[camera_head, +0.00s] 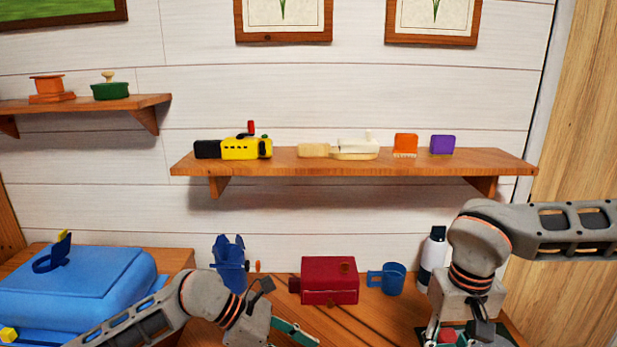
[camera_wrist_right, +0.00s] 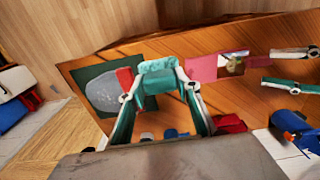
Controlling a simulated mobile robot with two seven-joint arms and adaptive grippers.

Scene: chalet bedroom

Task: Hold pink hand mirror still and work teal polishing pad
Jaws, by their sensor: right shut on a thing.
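In the right wrist view my right gripper (camera_wrist_right: 158,84) is shut on the teal polishing pad (camera_wrist_right: 158,68), which spans between its fingertips. A flat pink piece with a reflecting patch beside it, seemingly the pink hand mirror (camera_wrist_right: 203,67), lies on the table to the right of the pad, apart from it. My left gripper (camera_wrist_right: 270,67) shows at the right of that view, its fingers spread, just beyond the reflecting patch. No grip on the mirror shows. In the head view my left gripper (camera_head: 290,335) and right gripper (camera_head: 448,334) are cut off at the bottom edge.
A dark green mat (camera_wrist_right: 88,75) with a grey oval and a red piece lies left of the pad. A red box (camera_head: 330,280), blue mug (camera_head: 392,279), white bottle (camera_head: 432,255) and blue holder (camera_head: 229,262) stand along the back. A blue case (camera_head: 85,280) is at left.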

